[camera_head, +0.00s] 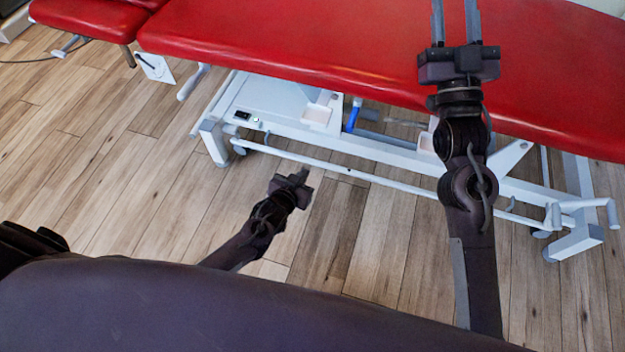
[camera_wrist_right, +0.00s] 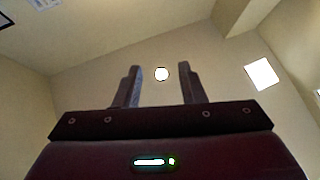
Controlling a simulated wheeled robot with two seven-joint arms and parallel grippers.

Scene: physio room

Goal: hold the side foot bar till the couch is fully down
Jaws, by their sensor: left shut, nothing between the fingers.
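The couch has a red padded top (camera_head: 300,42) on a pale metal base frame (camera_head: 400,155). The side foot bar (camera_head: 385,181) is a thin pale rail running low along the couch's near side. My left gripper (camera_head: 303,173) is shut and empty, low over the floor, with its tips just short of the bar in the picture; I cannot tell whether they touch it. My right gripper (camera_head: 455,20) is open and empty, in front of the red top in the head view. Its two parted fingers also show in the right wrist view (camera_wrist_right: 159,88).
A second red padded section (camera_head: 90,15) is at the upper left. A white crank-like end (camera_head: 612,212) sticks out at the frame's right. Wood floor (camera_head: 90,170) lies clear at the left.

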